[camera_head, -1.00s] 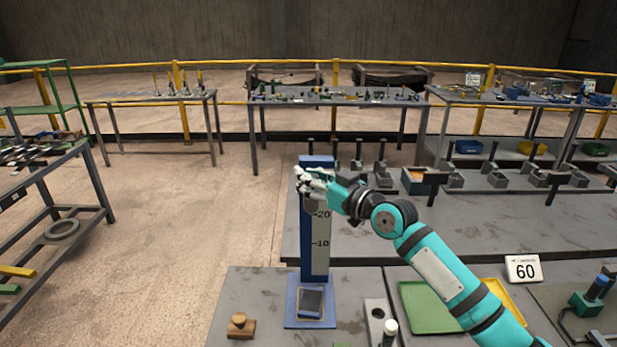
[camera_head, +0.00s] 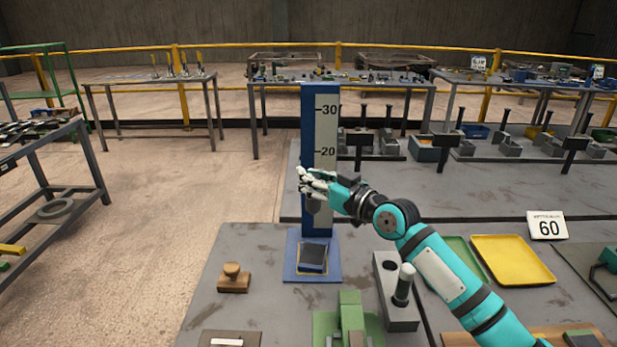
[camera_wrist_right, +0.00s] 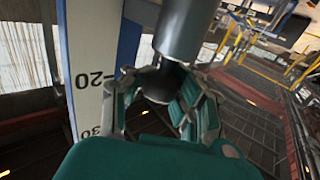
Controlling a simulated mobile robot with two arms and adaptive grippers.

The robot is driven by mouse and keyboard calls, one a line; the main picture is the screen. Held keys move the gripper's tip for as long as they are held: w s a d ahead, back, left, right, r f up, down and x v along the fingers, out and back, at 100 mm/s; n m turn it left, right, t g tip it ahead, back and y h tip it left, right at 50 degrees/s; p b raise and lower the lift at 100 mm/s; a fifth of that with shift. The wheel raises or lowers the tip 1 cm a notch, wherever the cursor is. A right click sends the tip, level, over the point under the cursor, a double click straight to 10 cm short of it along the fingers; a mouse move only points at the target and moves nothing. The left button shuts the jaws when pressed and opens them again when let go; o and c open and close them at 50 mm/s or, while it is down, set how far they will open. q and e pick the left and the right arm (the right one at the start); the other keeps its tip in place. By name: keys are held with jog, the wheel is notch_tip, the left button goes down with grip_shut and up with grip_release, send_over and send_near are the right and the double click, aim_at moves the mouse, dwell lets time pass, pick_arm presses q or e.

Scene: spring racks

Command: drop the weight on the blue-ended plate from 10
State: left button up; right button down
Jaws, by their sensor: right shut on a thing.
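My right gripper (camera_head: 317,182) is shut on the grey weight (camera_head: 313,204), which hangs below the fingers in the head view. In the right wrist view the gripper (camera_wrist_right: 160,100) encloses the grey cylindrical weight (camera_wrist_right: 187,28). The gripper is in front of the upright scale (camera_head: 323,130), below its 20 mark; the 10 mark is hidden behind the hand. A dark plate (camera_head: 313,256) lies on the blue base (camera_head: 297,273) of the scale, below the weight with a clear gap. I cannot make out its end colours. My left gripper is out of view.
A wooden block with a knob (camera_head: 234,278) stands left of the base. A grey block with a handle (camera_head: 397,300) and a green fixture (camera_head: 348,320) stand in front and right. A yellow tray (camera_head: 512,260) and a 60 sign (camera_head: 547,225) are farther right.

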notch_tip(320, 180, down, 2)
jog(key=shift+d+f+b, duration=0.1)
jog(key=shift+d+b, duration=0.05)
jog(key=shift+b, duration=0.35)
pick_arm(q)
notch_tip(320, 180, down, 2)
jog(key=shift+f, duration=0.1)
pick_arm(e)
jog(key=c, duration=1.6)
grip_release()
jog(key=shift+d, duration=0.1)
jog(key=o, duration=0.6)
jog(key=shift+s+d+r, duration=0.3)
jog(key=shift+s+d, duration=0.1)
jog(key=shift+s, duration=0.05)
jog(key=shift+w+a+f, duration=0.1)
jog(key=shift+w+a, duration=0.1)
jog(key=shift+a, duration=0.1)
jog(key=v, duration=0.7)
jog(key=shift+s+d, duration=0.25)
